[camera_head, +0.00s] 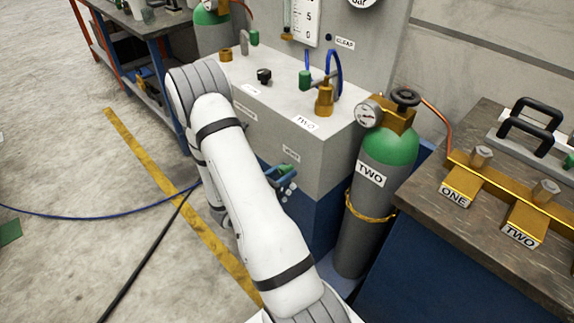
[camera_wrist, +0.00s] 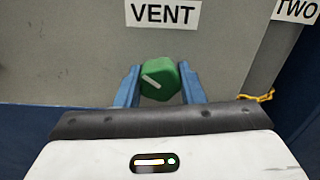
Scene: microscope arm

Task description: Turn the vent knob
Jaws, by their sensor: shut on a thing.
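The green vent knob (camera_wrist: 158,76) shows in the middle of the wrist view, on the grey panel below the VENT label (camera_wrist: 163,13). It has a short white mark, slanting from upper left to lower right. My gripper (camera_wrist: 160,85) has one blue finger on each side of the knob and is shut on it. In the head view my gripper (camera_head: 282,174) is at the front face of the grey cabinet, just below the VENT label (camera_head: 291,155). The knob is mostly hidden there by my gripper, and my white arm covers part of the cabinet front.
A grey-green gas cylinder marked TWO (camera_head: 368,195) stands right of the grey cabinet (camera_head: 310,155), with a yellow chain (camera_head: 370,216) around it. A workbench (camera_head: 440,225) with a brass manifold is farther right. Hoses (camera_head: 100,215) lie on the open floor at left.

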